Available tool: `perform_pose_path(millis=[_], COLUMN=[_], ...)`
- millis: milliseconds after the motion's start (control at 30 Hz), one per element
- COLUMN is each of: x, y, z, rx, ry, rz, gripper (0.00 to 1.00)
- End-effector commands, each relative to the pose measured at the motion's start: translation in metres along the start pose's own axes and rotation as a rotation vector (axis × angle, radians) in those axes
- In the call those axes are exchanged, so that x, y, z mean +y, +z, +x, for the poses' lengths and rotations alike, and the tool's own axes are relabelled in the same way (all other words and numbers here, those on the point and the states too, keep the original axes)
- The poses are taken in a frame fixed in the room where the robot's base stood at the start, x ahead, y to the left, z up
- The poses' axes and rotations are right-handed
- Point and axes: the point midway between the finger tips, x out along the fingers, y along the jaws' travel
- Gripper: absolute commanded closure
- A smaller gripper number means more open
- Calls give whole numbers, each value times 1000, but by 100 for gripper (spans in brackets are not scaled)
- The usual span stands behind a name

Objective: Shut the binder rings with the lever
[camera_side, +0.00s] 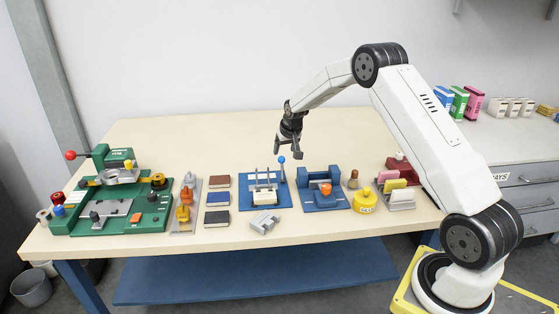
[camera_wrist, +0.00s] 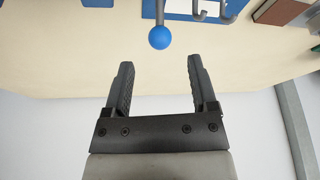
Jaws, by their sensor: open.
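The binder ring fixture sits on a blue base plate (camera_side: 284,201) in the middle of the table, with upright metal rings (camera_side: 257,178) over a pale block. Its lever stands up at the right and ends in a blue ball (camera_side: 281,159). In the wrist view the blue ball (camera_wrist: 159,38) lies just beyond the fingertips, and curved grey ring ends (camera_wrist: 199,13) show at the top edge. I cannot tell whether the rings meet. My gripper (camera_side: 288,153) is open and empty, pointing down above and behind the fixture. Its two fingers (camera_wrist: 160,65) stand apart in the wrist view.
Left of the fixture lie several books (camera_side: 217,199); a grey block (camera_side: 264,222) lies in front. A blue fixture with an orange part (camera_side: 325,188) and a yellow pot (camera_side: 365,201) stand right. A green machine (camera_side: 113,208) fills the left end. The table's back is clear.

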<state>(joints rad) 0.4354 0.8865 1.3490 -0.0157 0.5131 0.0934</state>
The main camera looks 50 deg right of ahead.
Motion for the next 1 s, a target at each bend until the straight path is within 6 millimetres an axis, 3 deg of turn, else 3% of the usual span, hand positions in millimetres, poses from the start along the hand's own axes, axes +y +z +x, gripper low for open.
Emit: perform_pose_path(millis=[533, 1000], x=[0, 0], y=[1, 0], z=[54, 66], rx=[-1, 1], ry=[1, 1], rz=[0, 0], gripper=[26, 26])
